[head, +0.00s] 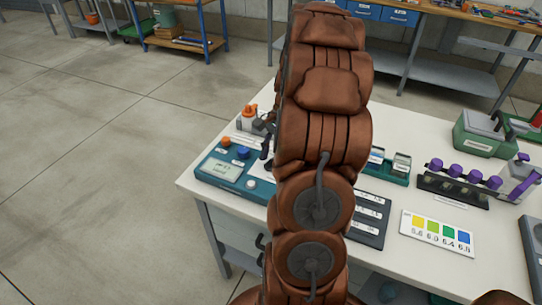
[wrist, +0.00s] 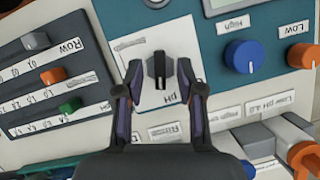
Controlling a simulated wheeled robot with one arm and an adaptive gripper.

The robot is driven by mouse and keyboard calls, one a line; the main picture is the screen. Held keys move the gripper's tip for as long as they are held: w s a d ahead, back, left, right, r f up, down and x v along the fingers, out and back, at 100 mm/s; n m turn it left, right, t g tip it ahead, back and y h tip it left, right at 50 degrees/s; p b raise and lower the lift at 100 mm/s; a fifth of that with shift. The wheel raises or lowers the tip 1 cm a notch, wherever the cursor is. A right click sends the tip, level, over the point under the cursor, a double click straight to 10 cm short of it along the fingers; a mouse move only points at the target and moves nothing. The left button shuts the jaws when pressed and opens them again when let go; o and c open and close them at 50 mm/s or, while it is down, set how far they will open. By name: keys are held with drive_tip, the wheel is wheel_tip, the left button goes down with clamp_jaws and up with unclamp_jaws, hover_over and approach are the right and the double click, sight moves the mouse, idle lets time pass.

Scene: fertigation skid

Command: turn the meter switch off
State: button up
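The meter is a teal box with a small display (head: 222,167) at the left end of the bench in the head view. Its teal face (wrist: 205,40) fills the upper middle of the wrist view. A black switch knob (wrist: 160,68) sits on a white plate marked pH (wrist: 135,48). My gripper (wrist: 160,78) is open, with one dark finger on each side of the knob and a small gap visible on both sides. Whether either finger touches it is hard to tell. In the head view my arm hides most of the gripper and the switch.
A blue knob (wrist: 245,55) labelled High and an orange knob (wrist: 302,56) labelled Low are to the right. A dark slider panel (wrist: 85,85) is at left. A colour chart (head: 437,233) lies on the bench.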

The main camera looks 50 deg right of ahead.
drive_tip(key=shift+a+f, duration=0.15)
drive_tip(key=shift+f, duration=0.15)
clamp_jaws()
idle(0.3)
